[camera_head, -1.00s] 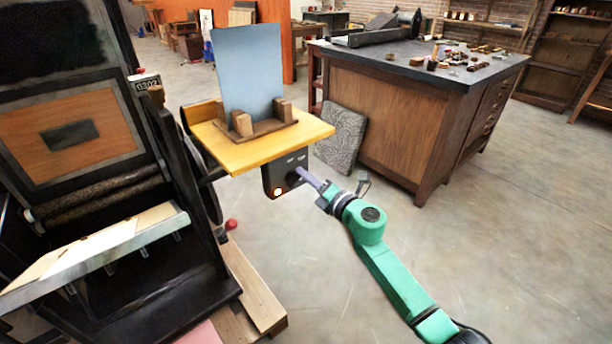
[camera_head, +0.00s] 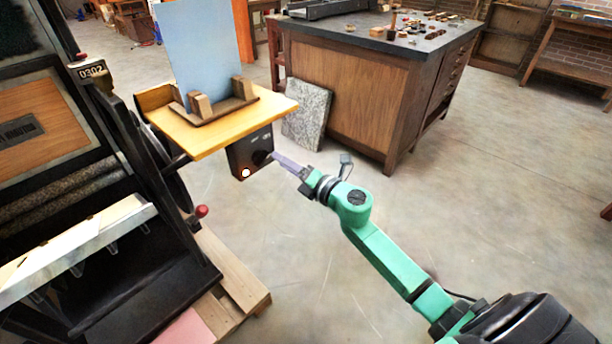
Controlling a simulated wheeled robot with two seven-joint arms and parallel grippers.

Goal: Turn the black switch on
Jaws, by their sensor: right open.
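The black switch box (camera_head: 247,153) is fixed under the yellow wooden shelf of the press. A round light (camera_head: 246,173) glows white with an orange rim at its lower left. A dark knob (camera_head: 262,157) sits on its right part. My right gripper (camera_head: 278,158), on the green arm, points left at the box. Its tips are at or very close to the knob; I cannot tell whether they touch it. The gripper is open, but the gap between the fingers is hard to see. My left gripper is not in view.
The yellow shelf (camera_head: 277,108) holds a blue-grey sheet in a wooden stand above the box. The black press (camera_head: 160,235) with a red-tipped lever (camera_head: 201,211) stands at left. A wooden cabinet (camera_head: 350,95) is behind. The floor at right is clear.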

